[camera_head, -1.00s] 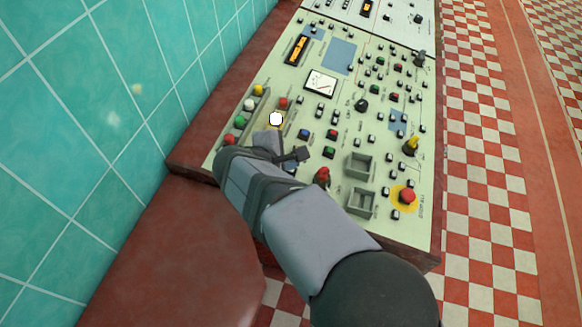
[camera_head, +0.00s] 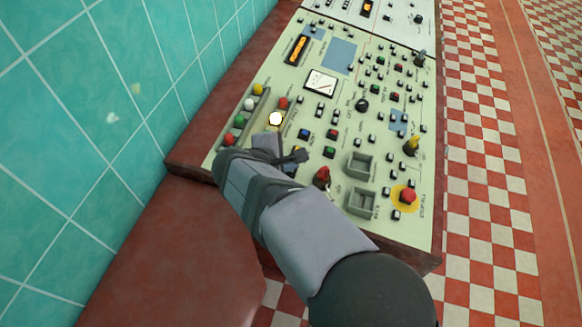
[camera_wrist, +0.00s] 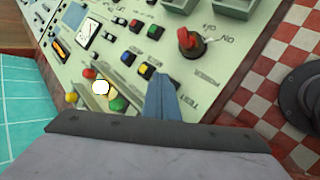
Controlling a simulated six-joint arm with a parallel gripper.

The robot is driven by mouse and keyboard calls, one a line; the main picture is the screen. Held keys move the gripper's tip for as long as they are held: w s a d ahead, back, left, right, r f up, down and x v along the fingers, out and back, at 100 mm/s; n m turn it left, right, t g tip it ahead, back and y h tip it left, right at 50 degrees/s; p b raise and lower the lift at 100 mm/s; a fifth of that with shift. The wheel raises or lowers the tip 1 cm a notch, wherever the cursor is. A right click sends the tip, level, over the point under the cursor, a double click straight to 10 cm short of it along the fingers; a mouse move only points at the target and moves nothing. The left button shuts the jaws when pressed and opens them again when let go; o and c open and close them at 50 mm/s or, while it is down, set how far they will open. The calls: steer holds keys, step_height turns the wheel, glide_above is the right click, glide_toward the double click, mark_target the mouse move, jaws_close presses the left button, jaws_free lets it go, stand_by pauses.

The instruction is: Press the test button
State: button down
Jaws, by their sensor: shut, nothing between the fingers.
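The word TEST is printed on the pale panel (camera_wrist: 150,22) in the wrist view, just right of my gripper's fingers. My gripper (camera_wrist: 160,78) is shut and empty, with its fingertips low over the panel beside a yellow button (camera_wrist: 147,70). I cannot tell whether the tips touch anything. In the head view my gripper (camera_head: 283,146) covers the near left part of the panel.
A red rotary switch (camera_wrist: 189,42) marked POWER stands right of my fingers. A lit white lamp (camera_wrist: 100,87) and a green lamp (camera_wrist: 118,103) are to their left. A red emergency button (camera_head: 408,196) on a yellow disc sits at the near right. Teal tiles (camera_head: 90,130) wall the left side.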

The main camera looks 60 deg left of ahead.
steer(key=shift+f, duration=0.35)
stand_by(0.4)
steer(key=shift+r, duration=0.1)
stand_by(0.3)
steer(key=shift+w+r, duration=0.1)
steer(key=shift+r, duration=0.55)
steer(key=shift+p, duration=0.3)
steer(key=r+p, duration=0.2)
steer(key=r, duration=0.1)
steer(key=r+p, duration=0.1)
steer(key=r, duration=0.1)
steer(key=shift+w+d, duration=0.35)
steer(key=shift+d, duration=0.05)
stand_by(0.3)
